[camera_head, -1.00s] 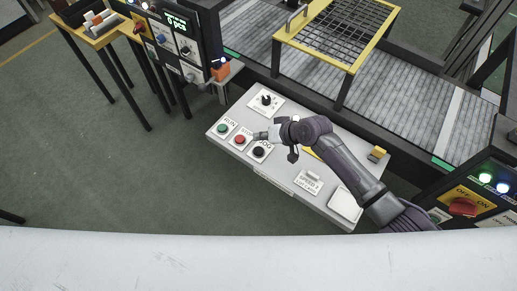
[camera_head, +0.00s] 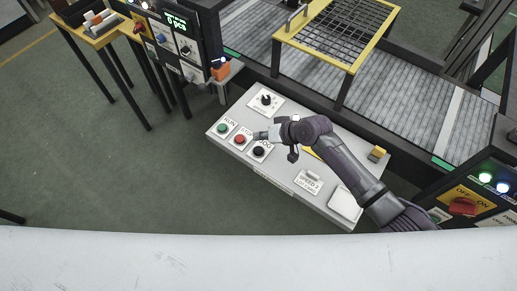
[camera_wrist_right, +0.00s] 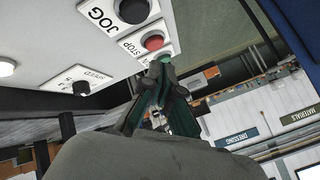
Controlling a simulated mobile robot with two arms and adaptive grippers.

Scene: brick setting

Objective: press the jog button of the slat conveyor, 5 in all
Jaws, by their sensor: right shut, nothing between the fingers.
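The jog button (camera_head: 259,151) is a black round button on a white plate marked JOG, at the front of the pale control panel (camera_head: 285,180). It also shows at the top of the wrist view (camera_wrist_right: 132,10), uncovered. The red stop button (camera_head: 240,139) and green run button (camera_head: 221,128) sit to its left. My right gripper (camera_head: 258,135) is shut and empty, above the panel just behind the jog button and touching no button that I can make out. In the wrist view its fingertips (camera_wrist_right: 164,64) overlap the green run button. My left gripper is not in view.
The slat conveyor (camera_head: 390,85) runs behind the panel, with a yellow-framed mesh guard (camera_head: 335,35) over it. A black rotary knob (camera_head: 266,98) stands at the panel's back. A display post (camera_head: 180,45) is at upper left. A red switch (camera_head: 463,207) is at right.

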